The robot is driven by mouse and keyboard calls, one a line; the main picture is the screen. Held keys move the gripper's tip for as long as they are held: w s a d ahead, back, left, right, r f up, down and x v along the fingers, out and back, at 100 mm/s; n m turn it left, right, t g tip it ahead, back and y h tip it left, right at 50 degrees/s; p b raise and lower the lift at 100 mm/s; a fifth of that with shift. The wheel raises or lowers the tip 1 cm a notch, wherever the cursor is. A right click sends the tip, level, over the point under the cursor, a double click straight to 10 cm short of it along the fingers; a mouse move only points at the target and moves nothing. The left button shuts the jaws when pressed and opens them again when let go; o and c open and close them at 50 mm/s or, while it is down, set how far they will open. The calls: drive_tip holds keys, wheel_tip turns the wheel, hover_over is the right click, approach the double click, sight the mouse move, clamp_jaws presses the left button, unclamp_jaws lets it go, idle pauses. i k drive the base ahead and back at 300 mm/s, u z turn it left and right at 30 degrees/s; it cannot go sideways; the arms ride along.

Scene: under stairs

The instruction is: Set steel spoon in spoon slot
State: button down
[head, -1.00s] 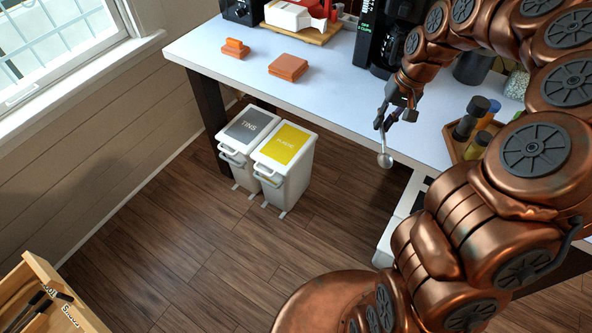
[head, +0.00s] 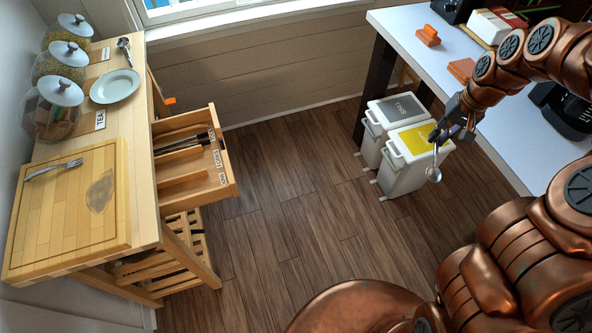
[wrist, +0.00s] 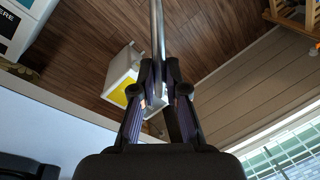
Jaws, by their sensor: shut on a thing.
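My gripper (head: 447,133) is shut on the steel spoon (head: 434,174), which hangs bowl-down from the fingers over the floor, in front of the bins. In the wrist view the fingers (wrist: 158,92) close on the spoon's thin shaft (wrist: 158,30), which runs up out of view. The wooden drawer (head: 232,182) is pulled out from the trolley at the left, well apart from my gripper. It has dividers and small labels inside its front, too small to read surely. Dark-handled cutlery (head: 190,146) lies in its far compartment; the nearer compartments look empty.
Two bins (head: 405,165) stand by the white counter (head: 400,25). Floor between trolley and bins is clear.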

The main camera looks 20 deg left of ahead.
sight(195, 191)
drive_tip(key=u, duration=1)
drive_tip(key=i, duration=3.25)
drive_tip(key=u, duration=5.7)
